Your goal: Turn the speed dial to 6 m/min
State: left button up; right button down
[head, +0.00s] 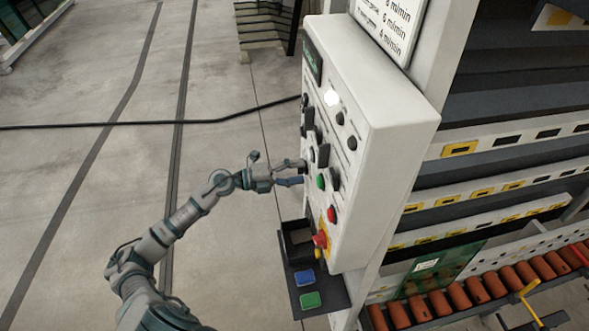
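A white control panel (375,145) stands right of centre, seen at a steep angle, with several black knobs and coloured buttons on its left-facing front. A sign (392,22) above it reads "6 m/min" on more than one line. My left gripper (300,172) comes in from the left and is at the panel's near-left edge. Its two fingers are spread apart, one above the other, with the tips at or very near the panel front. I cannot tell which knob is the speed dial, nor whether a knob sits between the fingertips. My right gripper is not in view.
A red emergency button (320,240) sticks out low on the panel. Below it, a dark shelf (330,292) holds an open box (297,240) and blue and green blocks. Orange rollers (470,291) run at the right. The floor left of the panel is open, with a cable (120,124) across it.

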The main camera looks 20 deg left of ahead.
pick_arm(q)
jog(key=shift+a+r, duration=0.1)
jog(key=shift+r, duration=0.1)
jog(key=v, duration=1.1)
jog(key=shift+s+a, duration=0.2)
jog(key=shift+a, duration=0.15)
jog(key=shift+f, duration=0.1)
